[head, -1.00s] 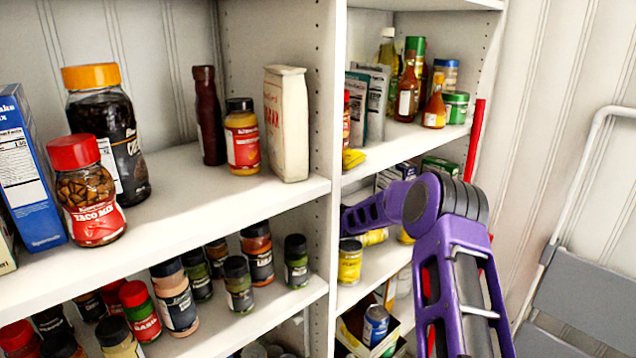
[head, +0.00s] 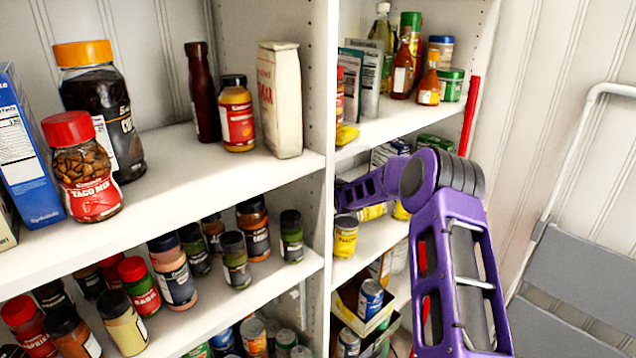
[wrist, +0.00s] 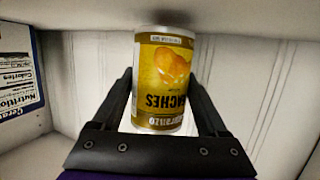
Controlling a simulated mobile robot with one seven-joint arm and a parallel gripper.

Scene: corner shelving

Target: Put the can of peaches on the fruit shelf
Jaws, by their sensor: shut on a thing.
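The can of peaches (wrist: 164,52) is yellow with a peach picture and silver rims; its lettering shows upside down in the wrist view. My gripper (wrist: 162,88) is shut on it, one black finger on each side. The can's far end is close to a pale shelf surface (wrist: 75,18) with a dark shadow there; I cannot tell whether it touches. In the head view the purple arm reaches into the right shelving, and the upright (head: 329,180) hides the gripper and the can. I cannot tell which shelf is the fruit shelf.
A box with a nutrition label (wrist: 20,75) stands left in the wrist view. Yellow cans (head: 345,236) stand on the shelf beside my arm. Bottles (head: 405,65) crowd the shelf above. The left shelves hold jars (head: 84,170) and spices. A step ladder (head: 590,270) is at right.

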